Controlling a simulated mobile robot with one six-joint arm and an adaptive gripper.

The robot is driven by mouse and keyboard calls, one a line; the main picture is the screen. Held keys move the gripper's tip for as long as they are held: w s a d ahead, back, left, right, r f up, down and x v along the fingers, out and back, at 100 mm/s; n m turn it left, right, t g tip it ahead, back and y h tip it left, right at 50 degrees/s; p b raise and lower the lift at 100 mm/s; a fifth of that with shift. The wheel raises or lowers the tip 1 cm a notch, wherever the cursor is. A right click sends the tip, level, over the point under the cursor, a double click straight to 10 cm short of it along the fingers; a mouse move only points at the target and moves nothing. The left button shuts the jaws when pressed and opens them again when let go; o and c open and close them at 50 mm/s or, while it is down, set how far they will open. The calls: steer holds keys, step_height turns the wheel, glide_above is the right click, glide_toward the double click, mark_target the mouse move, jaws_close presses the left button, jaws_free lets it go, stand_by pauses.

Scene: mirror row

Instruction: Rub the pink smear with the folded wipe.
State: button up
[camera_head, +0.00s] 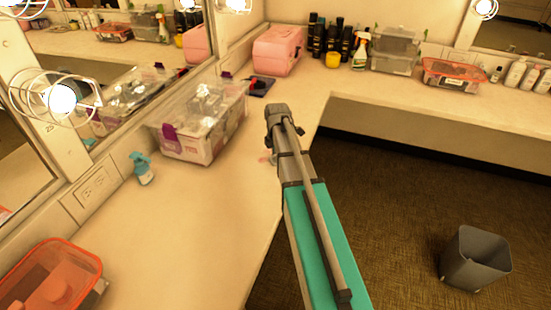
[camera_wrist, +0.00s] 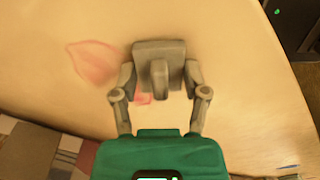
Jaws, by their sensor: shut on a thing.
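My gripper (camera_wrist: 160,76) is shut on a grey-beige square pad with a raised ridge, which I take for the folded wipe (camera_wrist: 148,50). The pad is close over the pale countertop; I cannot tell whether it touches. The pink smear (camera_wrist: 92,62) is on the counter just left of the pad in the wrist view. A smaller pink patch (camera_wrist: 143,99) shows between the fingers, behind the pad. In the head view a faint part of the smear (camera_head: 263,159) shows left of my arm, which hides most of the gripper and the wipe.
A clear lidded bin (camera_head: 203,125) and a blue spray bottle (camera_head: 143,168) stand left along the mirror. A pink case (camera_head: 278,50) and several bottles stand at the back. The counter's front edge is near my arm; a grey bin (camera_head: 475,258) stands on the floor.

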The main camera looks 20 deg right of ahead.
mark_target(262, 153)
steer(key=shift+w+d, duration=0.3)
steer(key=shift+a, duration=0.1)
steer(key=shift+w+a, duration=1.2)
steer(key=shift+a, duration=0.05)
steer(key=shift+w+a, duration=1.25)
steer(key=shift+w+d+f, duration=0.1)
steer(key=shift+w+d, duration=0.4)
steer(key=shift+d, duration=0.1)
